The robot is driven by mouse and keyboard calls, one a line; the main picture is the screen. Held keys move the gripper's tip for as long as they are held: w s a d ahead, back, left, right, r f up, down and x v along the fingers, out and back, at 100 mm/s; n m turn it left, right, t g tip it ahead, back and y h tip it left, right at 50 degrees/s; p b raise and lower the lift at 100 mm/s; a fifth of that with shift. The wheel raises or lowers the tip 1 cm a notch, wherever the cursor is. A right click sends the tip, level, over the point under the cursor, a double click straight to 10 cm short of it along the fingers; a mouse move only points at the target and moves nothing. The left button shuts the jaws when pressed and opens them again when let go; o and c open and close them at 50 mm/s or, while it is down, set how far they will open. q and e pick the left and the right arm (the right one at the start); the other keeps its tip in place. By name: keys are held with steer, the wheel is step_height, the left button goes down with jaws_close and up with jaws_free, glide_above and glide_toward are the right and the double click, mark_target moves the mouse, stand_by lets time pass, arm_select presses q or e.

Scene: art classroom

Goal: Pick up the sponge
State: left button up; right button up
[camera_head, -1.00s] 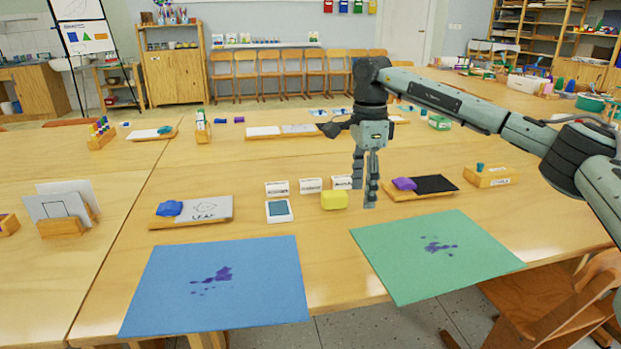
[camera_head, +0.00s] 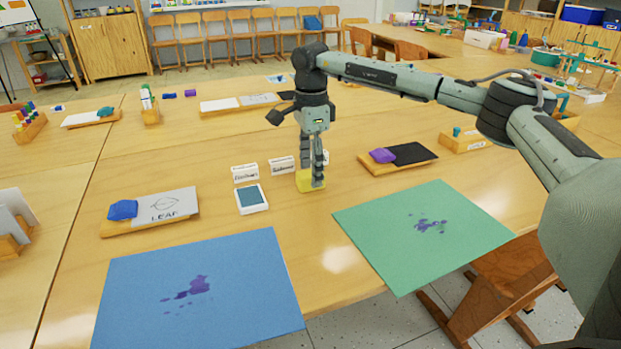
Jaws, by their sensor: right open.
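The yellow sponge (camera_head: 303,182) sits on the wooden table, right of a small white framed tile. My right gripper (camera_head: 312,179) points straight down at the sponge, its open fingers in front of and over it. The fingers hide part of the sponge, and I cannot tell whether they touch it. My left gripper is out of view.
A blue sheet (camera_head: 240,290) and a green sheet (camera_head: 390,240) with purple paint marks lie at the front. The white tile (camera_head: 252,199) and small label cards (camera_head: 245,173) stand close left. A board with a purple cloth (camera_head: 383,155) lies right.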

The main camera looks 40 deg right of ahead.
step_height(320, 180, down, 2)
steer(key=shift+f, duration=0.1)
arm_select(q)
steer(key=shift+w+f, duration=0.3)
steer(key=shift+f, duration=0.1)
arm_select(e)
steer(key=c, duration=0.9)
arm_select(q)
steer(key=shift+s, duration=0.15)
arm_select(e)
steer(key=shift+c, duration=0.2)
step_height(320, 180, up, 4)
steer(key=shift+w+r, duration=0.1)
steer(key=shift+w, duration=0.05)
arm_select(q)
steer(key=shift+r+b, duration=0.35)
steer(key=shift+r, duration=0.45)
arm_select(e)
steer(key=w+d+r, duration=0.3)
steer(key=d+r, duration=0.4)
steer(key=d, duration=0.4)
steer(key=shift+w, duration=0.15)
